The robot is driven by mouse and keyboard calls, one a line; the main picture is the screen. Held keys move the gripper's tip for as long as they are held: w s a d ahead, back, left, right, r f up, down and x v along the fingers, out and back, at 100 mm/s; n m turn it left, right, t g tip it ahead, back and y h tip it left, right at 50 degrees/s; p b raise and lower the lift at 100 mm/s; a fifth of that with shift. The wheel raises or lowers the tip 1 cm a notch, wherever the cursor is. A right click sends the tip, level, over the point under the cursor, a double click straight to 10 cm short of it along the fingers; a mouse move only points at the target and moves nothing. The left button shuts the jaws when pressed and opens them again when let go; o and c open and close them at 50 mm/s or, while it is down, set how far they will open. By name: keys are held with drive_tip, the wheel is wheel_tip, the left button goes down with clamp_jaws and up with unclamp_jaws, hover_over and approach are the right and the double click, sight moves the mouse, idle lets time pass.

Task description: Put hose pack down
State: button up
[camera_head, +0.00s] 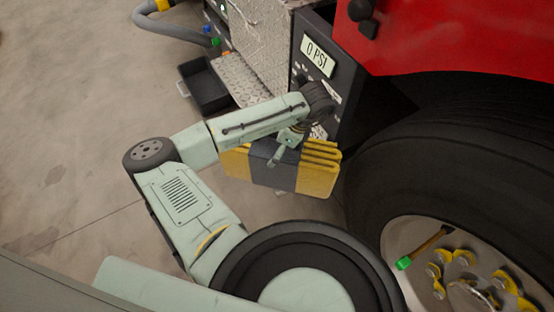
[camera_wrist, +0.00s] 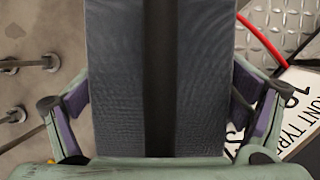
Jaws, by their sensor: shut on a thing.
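The hose pack (camera_head: 317,180) is a yellow folded bundle with a wide dark strap (camera_head: 272,172) around its middle. In the head view it hangs under my wrist, in front of the truck's pump panel. My gripper (camera_head: 283,152) is above it, mostly hidden by my own arm. In the wrist view the dark strap (camera_wrist: 112,85) of the pack fills the middle. My gripper (camera_wrist: 160,110) has one finger on each side of it and is shut on the pack. The underside of the pack is hidden.
A red truck (camera_head: 450,40) with a big black tyre (camera_head: 470,140) stands at the right. A diamond-plate step (camera_head: 240,78) and a dark open tray (camera_head: 205,92) are at the back. A panel reads "0 PSI" (camera_head: 317,56). A grey hose (camera_head: 165,30) lies at the top left. Concrete floor (camera_head: 70,120) at the left is clear.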

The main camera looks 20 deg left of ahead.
drive_tip(key=c, duration=0.8)
drive_tip(key=shift+r, duration=0.15)
drive_tip(key=shift+c, duration=0.2)
